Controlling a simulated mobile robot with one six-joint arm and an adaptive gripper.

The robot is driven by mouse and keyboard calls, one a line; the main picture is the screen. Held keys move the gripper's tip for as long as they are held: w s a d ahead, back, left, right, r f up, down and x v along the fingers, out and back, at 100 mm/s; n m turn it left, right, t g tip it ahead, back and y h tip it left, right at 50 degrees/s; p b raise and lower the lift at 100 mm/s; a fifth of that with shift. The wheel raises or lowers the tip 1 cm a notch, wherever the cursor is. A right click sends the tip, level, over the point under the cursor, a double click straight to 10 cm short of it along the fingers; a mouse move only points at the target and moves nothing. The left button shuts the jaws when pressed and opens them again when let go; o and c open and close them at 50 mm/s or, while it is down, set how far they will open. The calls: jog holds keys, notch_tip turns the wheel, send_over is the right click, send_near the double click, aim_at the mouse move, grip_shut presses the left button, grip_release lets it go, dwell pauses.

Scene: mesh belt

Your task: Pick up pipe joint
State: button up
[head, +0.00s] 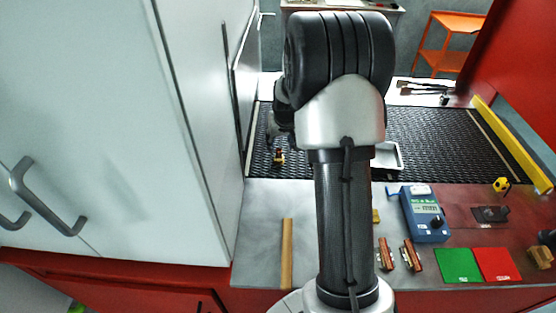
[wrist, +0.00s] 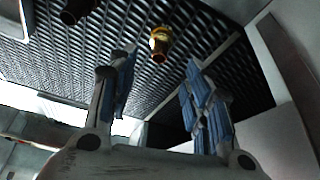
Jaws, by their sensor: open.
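A small brass-coloured fitting (wrist: 160,43), which looks like the pipe joint, sits on the black mesh belt (wrist: 215,35) in the wrist view. It is just beyond and between my fingertips, not touching them. In the head view a small dark and yellow piece (head: 279,157) on the belt, left of my arm, appears to be the same fitting. My gripper (wrist: 160,62) is open and empty, its two blue-padded fingers spread apart. In the head view my arm mostly hides the gripper.
A dark brown piece (wrist: 78,10) is cut off at the wrist view's top edge. In the head view a pale tray (head: 388,156) is right of my arm. A blue meter (head: 425,215) stands on the front counter. White cabinets (head: 110,110) wall off the left.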

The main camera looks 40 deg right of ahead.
aim_at(279, 151)
jog(key=b+x, duration=0.2)
jog(key=x, duration=0.7)
jog(key=shift+w+d+f, duration=0.1)
jog(key=shift+w, duration=0.1)
grip_shut()
dwell(0.3)
